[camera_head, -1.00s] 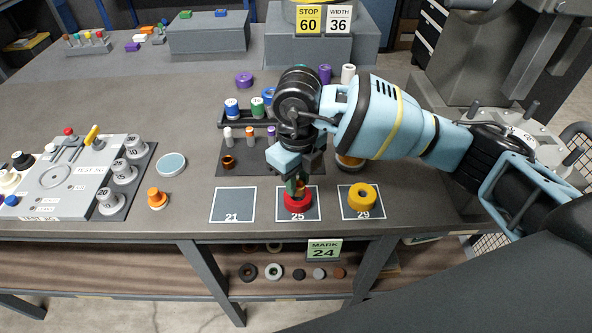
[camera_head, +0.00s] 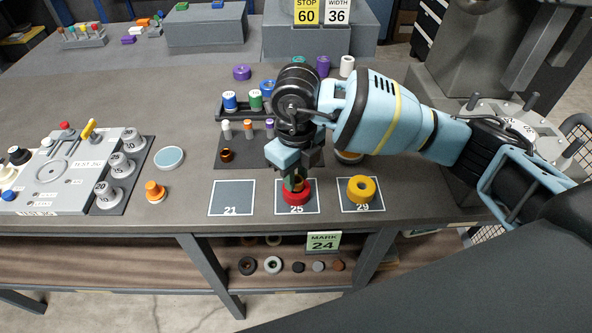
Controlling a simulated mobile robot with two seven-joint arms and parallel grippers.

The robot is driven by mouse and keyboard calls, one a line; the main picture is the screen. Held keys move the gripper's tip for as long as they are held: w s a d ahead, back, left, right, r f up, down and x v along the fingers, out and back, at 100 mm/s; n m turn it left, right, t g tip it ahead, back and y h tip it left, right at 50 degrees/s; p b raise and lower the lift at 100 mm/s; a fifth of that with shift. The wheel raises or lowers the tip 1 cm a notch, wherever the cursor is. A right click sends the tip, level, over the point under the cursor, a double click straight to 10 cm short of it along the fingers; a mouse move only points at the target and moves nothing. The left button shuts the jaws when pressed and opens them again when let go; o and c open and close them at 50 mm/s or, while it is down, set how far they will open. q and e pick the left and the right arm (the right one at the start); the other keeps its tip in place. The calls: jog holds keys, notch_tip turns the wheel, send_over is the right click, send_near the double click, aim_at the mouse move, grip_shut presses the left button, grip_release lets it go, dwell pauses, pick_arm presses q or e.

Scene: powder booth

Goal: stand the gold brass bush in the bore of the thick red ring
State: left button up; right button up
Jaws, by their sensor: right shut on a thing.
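The thick red ring (camera_head: 296,197) lies on the mat marked 25, near the table's front edge. My right gripper (camera_head: 297,184) points down right over it. It is shut on the gold brass bush (camera_head: 299,187), of which only a small part shows between the fingers. The bush is at the ring's bore; I cannot tell how deep it sits, because the fingers hide most of it and the bore. My left gripper is out of view.
A yellow ring (camera_head: 361,190) lies on mat 29 to the right. Mat 21 (camera_head: 231,198) is empty. A dark tray (camera_head: 232,143) behind holds small pegs and a copper-coloured ring (camera_head: 226,155). An orange cone-shaped piece (camera_head: 154,192) stands at the left.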

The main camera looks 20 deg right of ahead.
jog(key=shift+f, duration=0.4)
jog(key=o, duration=1.1)
jog(key=shift+c, duration=0.2)
jog(key=shift+r, duration=0.1)
notch_tip(320, 180, up, 8)
jog(key=shift+f, duration=0.2)
